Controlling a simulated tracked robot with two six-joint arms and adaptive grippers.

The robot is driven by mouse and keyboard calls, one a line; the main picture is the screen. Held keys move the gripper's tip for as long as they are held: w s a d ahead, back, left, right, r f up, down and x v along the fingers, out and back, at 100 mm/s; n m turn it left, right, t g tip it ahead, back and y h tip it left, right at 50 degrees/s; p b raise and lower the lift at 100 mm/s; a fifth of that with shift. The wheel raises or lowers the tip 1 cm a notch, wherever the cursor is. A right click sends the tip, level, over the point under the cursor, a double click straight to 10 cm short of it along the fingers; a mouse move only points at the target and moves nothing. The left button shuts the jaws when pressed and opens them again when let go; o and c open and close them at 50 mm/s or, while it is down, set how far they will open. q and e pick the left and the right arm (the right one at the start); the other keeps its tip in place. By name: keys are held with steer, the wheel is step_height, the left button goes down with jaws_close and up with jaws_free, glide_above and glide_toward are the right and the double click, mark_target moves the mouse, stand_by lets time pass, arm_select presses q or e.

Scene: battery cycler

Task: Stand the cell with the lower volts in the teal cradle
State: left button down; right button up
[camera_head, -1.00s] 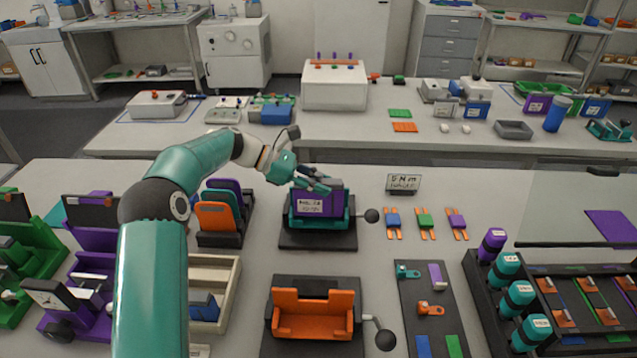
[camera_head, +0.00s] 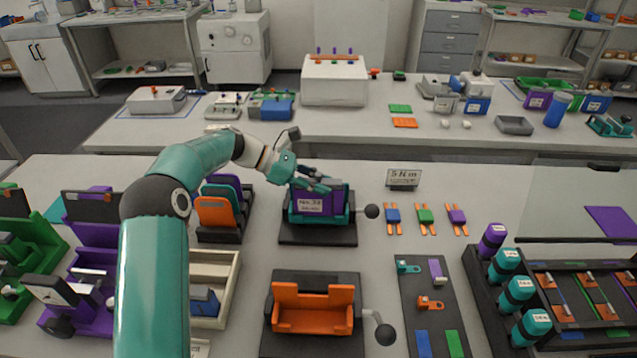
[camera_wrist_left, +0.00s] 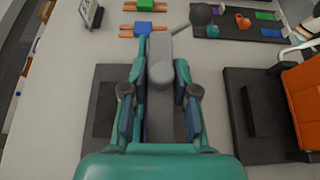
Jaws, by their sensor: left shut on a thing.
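A purple cell (camera_head: 318,199) with a white label, which seems to read No.34, stands upright in the teal cradle (camera_head: 349,213) on a dark base plate. My left gripper (camera_head: 316,184) is shut on the cell's top from above and behind. In the left wrist view the gripper (camera_wrist_left: 160,110) points down over the cradle; its fingers and palm hide most of the cell and cradle. An orange cradle (camera_head: 313,318) in front is empty. My right gripper is in neither view.
A lever with a dark ball (camera_head: 372,211) sticks out right of the teal cradle. A rack with orange, teal and purple pieces (camera_head: 216,212) stands to its left. A sign (camera_head: 403,177) and small coloured clips (camera_head: 425,216) are to the right. A wooden tray (camera_head: 232,268) lies front left.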

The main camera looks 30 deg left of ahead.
arm_select(q)
steer(key=shift+f, duration=0.2)
stand_by(0.3)
steer(key=c, duration=0.8)
jaws_free()
steer(key=shift+f, duration=0.2)
steer(key=v, duration=1.2)
